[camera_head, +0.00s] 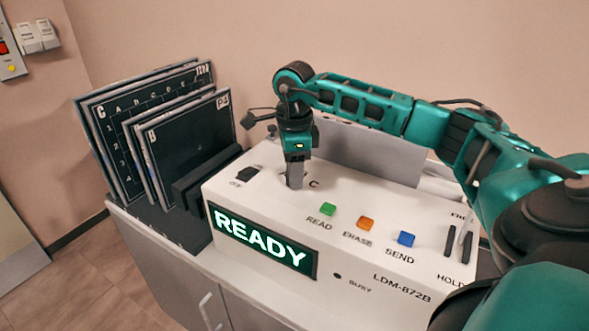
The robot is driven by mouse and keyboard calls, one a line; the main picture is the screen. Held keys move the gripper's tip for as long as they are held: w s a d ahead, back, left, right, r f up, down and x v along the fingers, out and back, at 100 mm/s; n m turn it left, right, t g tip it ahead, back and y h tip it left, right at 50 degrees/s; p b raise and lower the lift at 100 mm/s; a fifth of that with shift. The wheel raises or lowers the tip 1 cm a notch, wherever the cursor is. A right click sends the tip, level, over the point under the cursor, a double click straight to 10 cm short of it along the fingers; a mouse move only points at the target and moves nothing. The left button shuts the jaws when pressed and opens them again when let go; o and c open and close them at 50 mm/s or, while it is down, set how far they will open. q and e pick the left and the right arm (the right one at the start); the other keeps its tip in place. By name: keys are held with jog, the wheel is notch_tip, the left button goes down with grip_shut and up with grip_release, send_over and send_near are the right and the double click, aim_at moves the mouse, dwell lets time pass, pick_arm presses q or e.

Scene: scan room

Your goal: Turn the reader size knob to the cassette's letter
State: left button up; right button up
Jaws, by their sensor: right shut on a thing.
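The white reader (345,262) stands on the cabinet, its green display reading READY. My right gripper (295,183) points straight down onto the reader's top, left of the READ button, and is shut on the size knob, which its fingers hide. The letter C is printed just right of the fingers; any other size letters and the knob's pointer are hidden. Dark cassettes stand in a rack at left: a large one (125,170) marked C at its upper left, and a smaller one (190,150) marked B at its left edge. My left gripper is not in view.
Green READ (328,209), orange ERASE (366,223) and blue SEND (406,239) buttons lie right of the gripper. A black switch (247,174) sits to its left. Upright slots marked HOLD (458,246) are at the right end. A grey panel stands behind the reader.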

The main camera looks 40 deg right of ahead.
jog(key=n, duration=0.5)
jog(key=shift+w+n, duration=0.1)
jog(key=shift+n, duration=2.1)
jog(key=o, duration=1)
jog(key=shift+o, duration=0.2)
notch_tip(320, 180, up, 13)
jog(key=shift+p, duration=0.35)
jog(key=shift+f, duration=0.1)
